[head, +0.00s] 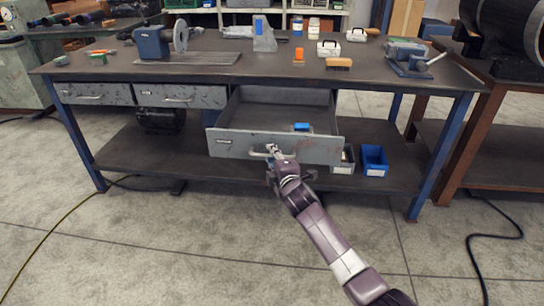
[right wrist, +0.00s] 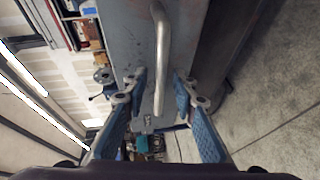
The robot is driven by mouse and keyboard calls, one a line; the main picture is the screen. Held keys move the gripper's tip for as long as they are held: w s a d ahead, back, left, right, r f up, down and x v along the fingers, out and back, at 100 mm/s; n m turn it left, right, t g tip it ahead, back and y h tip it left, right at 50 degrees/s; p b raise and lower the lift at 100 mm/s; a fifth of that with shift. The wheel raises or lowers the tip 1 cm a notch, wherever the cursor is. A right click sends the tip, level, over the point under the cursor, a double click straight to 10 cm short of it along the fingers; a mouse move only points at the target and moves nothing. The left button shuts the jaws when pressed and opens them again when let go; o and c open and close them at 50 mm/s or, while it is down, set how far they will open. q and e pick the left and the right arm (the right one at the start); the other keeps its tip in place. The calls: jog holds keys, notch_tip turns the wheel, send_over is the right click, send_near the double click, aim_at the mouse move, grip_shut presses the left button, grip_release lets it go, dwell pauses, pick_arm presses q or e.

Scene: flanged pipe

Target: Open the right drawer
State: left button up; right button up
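The right drawer (head: 318,150) of the workbench is pulled well out, and its inside shows in the head view. Its bar handle (head: 257,154) is on the drawer front; it also shows in the right wrist view (right wrist: 161,50). My right gripper (head: 272,152) is at the handle, and its arm reaches up from the lower right. In the right wrist view the two blue-padded fingers (right wrist: 160,88) are spread, with the handle between them and visible gaps on both sides. My left gripper is not in view.
A small blue-topped item (head: 301,127) is in the open drawer. A blue bin (head: 374,158) stands on the lower shelf (head: 395,180). The bench top (head: 220,75) carries tools. The concrete floor in front has free room.

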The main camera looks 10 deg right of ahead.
jog(key=v, duration=1.2)
dwell(0.4)
